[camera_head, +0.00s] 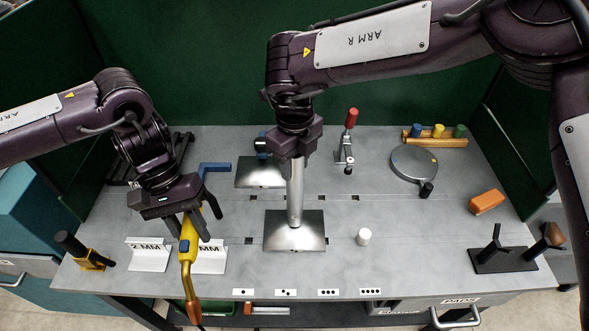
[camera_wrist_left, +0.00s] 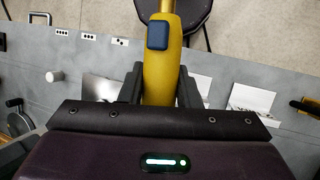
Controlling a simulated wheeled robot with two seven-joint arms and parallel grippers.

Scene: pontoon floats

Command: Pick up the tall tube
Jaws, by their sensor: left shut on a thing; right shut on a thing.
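The tall tube (camera_head: 295,200) is a grey metal cylinder, upright in the middle of the head view. Its lower end meets a shiny metal plate (camera_head: 275,238); I cannot tell whether it is fixed to the plate or just above it. My right gripper (camera_head: 294,158) points down and is shut on the tube's upper end, which it hides. My left gripper (camera_head: 190,222) is shut on a yellow torch (camera_head: 188,244) with a blue button and copper-coloured nozzle, held over the table's front left. The left wrist view shows the torch (camera_wrist_left: 160,80) between the fingers.
A second metal plate (camera_head: 262,176) lies behind. A white cylinder (camera_head: 364,237) stands right of the tube, and a red-handled clamp (camera_head: 346,145) behind it. White "MM" blocks (camera_head: 149,256) are near the torch. An orange block (camera_head: 487,202) and black stand (camera_head: 505,260) are at right.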

